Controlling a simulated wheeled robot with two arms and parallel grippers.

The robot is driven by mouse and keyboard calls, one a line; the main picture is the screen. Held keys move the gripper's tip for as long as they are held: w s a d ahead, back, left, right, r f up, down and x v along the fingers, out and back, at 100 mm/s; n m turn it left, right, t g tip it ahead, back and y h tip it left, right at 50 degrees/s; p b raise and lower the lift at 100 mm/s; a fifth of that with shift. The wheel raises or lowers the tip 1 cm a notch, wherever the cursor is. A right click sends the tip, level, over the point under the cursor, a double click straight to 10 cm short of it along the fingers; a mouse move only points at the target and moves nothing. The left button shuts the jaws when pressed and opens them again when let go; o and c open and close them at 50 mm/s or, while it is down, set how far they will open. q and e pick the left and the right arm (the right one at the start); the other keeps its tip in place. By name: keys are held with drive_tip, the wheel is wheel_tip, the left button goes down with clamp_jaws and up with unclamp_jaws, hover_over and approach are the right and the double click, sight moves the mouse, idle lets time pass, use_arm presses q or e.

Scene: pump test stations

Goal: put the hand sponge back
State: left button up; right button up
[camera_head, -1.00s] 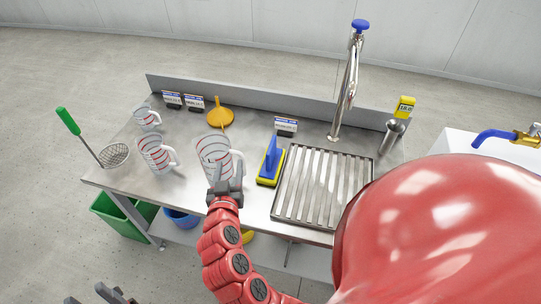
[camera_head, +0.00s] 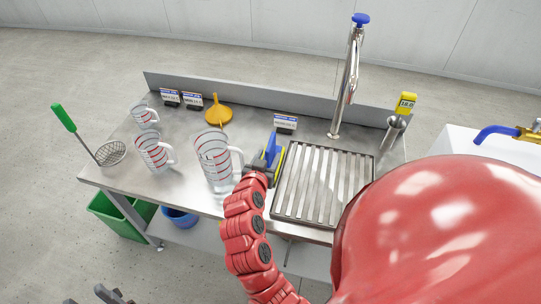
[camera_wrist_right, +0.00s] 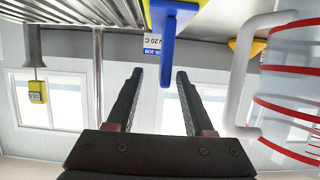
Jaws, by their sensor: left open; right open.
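The hand sponge, with a blue handle (camera_head: 271,147) and a yellow pad, stands on the steel bench just left of the slatted drain grate. My right gripper (camera_head: 262,171) is at its near side and hides its lower part. In the right wrist view the sponge (camera_wrist_right: 172,22) is at the top, its handle's end appearing between the tips of the open, empty fingers (camera_wrist_right: 158,75). I cannot tell whether they touch it. My left gripper (camera_head: 112,294) is open at the bottom left, away from the bench.
A large measuring jug (camera_head: 212,160) stands close left of my right gripper; its handle (camera_wrist_right: 236,85) is near one finger. Two smaller jugs, a skimmer (camera_head: 110,153) and an orange funnel (camera_head: 218,114) are further left. The drain grate (camera_head: 312,224) and tap (camera_head: 345,85) are right.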

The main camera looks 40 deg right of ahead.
sight(271, 148)
drive_tip(key=p+x, duration=0.1)
drive_tip(key=x, duration=0.4)
drive_tip(key=shift+w+a+f+p, duration=0.1)
drive_tip(key=shift+w+p, duration=0.25)
drive_tip(key=shift+w+d+f, duration=0.25)
drive_tip(key=shift+d, duration=0.05)
clamp_jaws()
idle(0.9)
